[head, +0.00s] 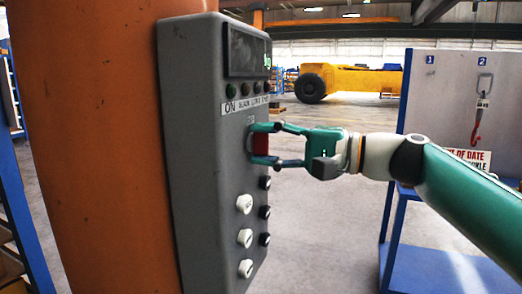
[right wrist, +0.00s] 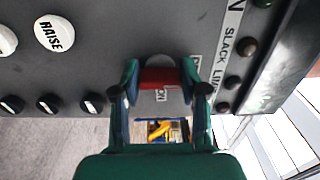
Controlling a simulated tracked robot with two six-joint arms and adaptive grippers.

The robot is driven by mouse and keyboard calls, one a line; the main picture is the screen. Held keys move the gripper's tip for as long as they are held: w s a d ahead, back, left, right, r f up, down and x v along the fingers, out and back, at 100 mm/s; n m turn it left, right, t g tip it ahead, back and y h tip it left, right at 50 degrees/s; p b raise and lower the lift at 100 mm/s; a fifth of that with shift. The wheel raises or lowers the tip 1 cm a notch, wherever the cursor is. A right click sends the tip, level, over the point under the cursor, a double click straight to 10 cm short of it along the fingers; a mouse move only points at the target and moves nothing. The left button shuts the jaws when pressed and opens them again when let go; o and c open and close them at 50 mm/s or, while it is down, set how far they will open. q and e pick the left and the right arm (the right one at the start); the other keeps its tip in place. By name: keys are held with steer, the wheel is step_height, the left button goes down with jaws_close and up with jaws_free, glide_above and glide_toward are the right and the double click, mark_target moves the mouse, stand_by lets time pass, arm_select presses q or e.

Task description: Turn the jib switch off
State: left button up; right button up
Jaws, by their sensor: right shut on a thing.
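The grey control box (head: 195,150) is fixed to an orange column. A red switch handle (head: 260,144) sticks out of its front, below the row of lamps; I take it for the jib switch. My right gripper (head: 268,143) comes in from the right and is shut on this red handle, one finger above and one below. In the right wrist view the red handle (right wrist: 160,77) sits between the two green fingers (right wrist: 160,88). The fingers partly hide the switch, and I cannot tell which position it is turned to. My left gripper is not in view.
White buttons (head: 245,236) and small black knobs (head: 265,213) sit below the switch. A display (head: 247,52) and lamps are above. The orange column (head: 95,150) stands left. A blue-framed board (head: 445,95) with a hanging hook is at right. Open floor lies between.

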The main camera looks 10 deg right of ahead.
steer(key=shift+f, duration=0.25)
steer(key=o, duration=1.1)
steer(key=shift+d, duration=0.15)
steer(key=shift+o, duration=0.2)
steer(key=shift+r, duration=0.1)
steer(key=v, duration=1.2)
steer(key=shift+w, duration=0.1)
